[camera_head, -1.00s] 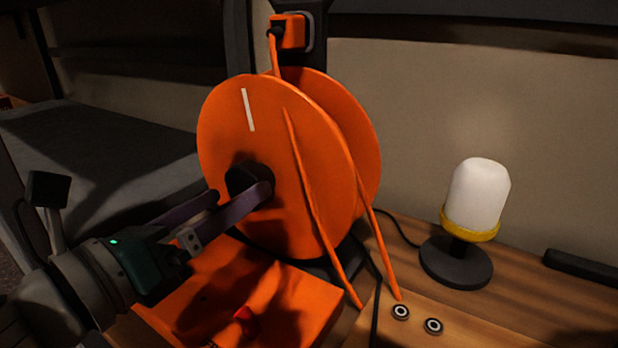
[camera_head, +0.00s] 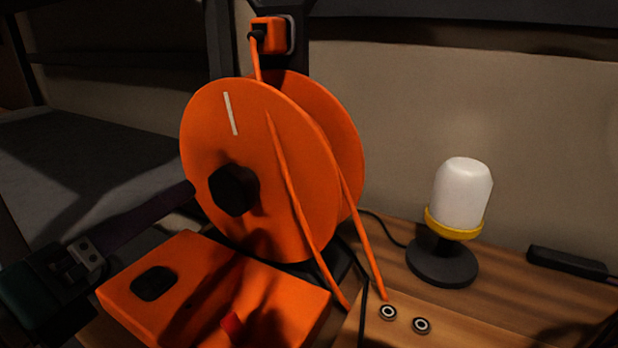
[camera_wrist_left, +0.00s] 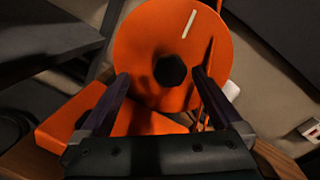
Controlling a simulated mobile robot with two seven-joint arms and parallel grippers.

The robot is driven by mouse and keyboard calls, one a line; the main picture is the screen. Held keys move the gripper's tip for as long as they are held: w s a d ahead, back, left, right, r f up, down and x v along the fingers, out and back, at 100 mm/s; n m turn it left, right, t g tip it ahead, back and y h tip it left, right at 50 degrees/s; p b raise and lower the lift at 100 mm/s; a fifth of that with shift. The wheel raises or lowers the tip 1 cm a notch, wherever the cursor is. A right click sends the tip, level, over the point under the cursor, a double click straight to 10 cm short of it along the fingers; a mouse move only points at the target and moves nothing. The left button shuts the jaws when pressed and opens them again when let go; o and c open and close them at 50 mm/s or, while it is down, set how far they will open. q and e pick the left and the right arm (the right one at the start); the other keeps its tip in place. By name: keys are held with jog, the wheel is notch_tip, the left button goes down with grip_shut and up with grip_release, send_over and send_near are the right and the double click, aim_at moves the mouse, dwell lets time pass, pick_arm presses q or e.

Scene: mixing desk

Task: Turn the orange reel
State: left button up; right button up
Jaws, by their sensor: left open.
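The orange reel (camera_head: 290,200) stands upright on the desk, with a white mark near the top of its front disc and a black hexagonal hub (camera_head: 233,190) at its centre. Orange cord runs down its right side. My left gripper (camera_head: 150,215) is open and empty, left of the hub and apart from it. In the left wrist view the open fingers (camera_wrist_left: 160,85) point at the reel (camera_wrist_left: 150,45), with the hub (camera_wrist_left: 170,72) ahead between their tips. My right gripper is not in view.
An orange box (camera_head: 250,290) with a black knob sits in front of the reel. A white lamp with a yellow ring (camera_head: 462,195) stands to the right. An orange plug (camera_head: 268,37) is above the reel. Two small round fittings (camera_head: 388,312) lie on the wooden desk (camera_head: 480,315).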

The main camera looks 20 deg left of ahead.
pick_arm(q)
notch_tip(320, 180, up, 3)
jog(key=a+n+g+y+p, duration=0.2)
jog(key=a+n+y+p, duration=0.1)
jog(key=n, duration=0.5)
pick_arm(e)
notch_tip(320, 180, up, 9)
jog(key=p, duration=0.5)
pick_arm(q)
jog(key=m+t+h+b, duration=0.2)
jog(key=m+h+b, duration=0.3)
jog(key=m+b, duration=0.6)
send_near(226, 194)
jog(key=w+m, duration=0.1)
jog(key=w, duration=0.3)
jog(key=w+p, duration=0.1)
jog(key=w, duration=0.2)
jog(key=w+p, duration=0.1)
jog(key=w, duration=0.2)
jog(key=shift+w+d, duration=0.25)
jog(key=shift+d, duration=0.15)
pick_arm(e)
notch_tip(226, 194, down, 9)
